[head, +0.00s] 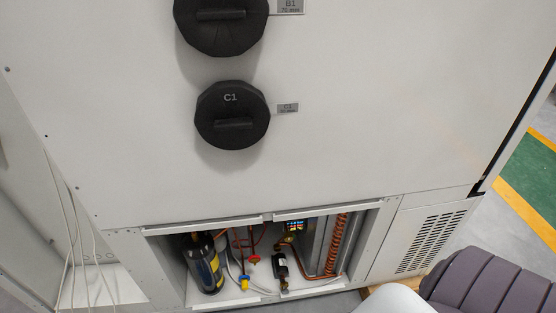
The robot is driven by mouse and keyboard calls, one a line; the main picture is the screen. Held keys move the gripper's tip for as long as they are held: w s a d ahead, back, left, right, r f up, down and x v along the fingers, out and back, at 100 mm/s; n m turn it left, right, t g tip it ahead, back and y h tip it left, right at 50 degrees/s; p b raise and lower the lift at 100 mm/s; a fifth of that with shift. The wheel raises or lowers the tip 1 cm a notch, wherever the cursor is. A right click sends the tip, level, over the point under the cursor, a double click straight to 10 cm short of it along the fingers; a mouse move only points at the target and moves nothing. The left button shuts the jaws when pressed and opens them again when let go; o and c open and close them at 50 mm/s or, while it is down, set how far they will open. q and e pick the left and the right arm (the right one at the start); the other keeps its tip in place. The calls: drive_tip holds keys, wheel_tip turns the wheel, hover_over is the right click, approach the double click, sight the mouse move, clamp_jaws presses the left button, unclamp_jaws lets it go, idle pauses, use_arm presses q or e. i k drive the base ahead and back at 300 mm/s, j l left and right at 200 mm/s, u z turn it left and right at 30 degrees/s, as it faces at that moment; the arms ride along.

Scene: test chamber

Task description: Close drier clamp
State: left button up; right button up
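The open lower bay of the white chamber holds the refrigeration parts. A small dark cylinder (281,265) with a pale label stands right of the middle, joined to copper pipe. A larger black cylinder (205,264) with a yellow label stands at the left of the bay. I cannot tell which of them is the drier. The clamp is too small to make out, so whether it is open or shut does not show.
A red-handled part (252,260) and a blue-and-yellow part (244,282) sit between the cylinders. A copper coil (336,245) stands at the right. Above are black round caps, one marked C1 (232,115). A vented panel (430,242) is to the right; white cables (72,225) hang left.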

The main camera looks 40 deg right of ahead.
sight(284, 285)
drive_tip(key=k+l+z, duration=0.1)
drive_tip(key=l, duration=0.3)
drive_tip(key=k+l+z, duration=0.1)
drive_tip(key=l, duration=0.25)
drive_tip(key=k+l+z, duration=0.1)
drive_tip(key=l, duration=0.3)
drive_tip(key=k+l, duration=0.1)
drive_tip(key=l, duration=0.35)
drive_tip(key=k+j+z, duration=0.05)
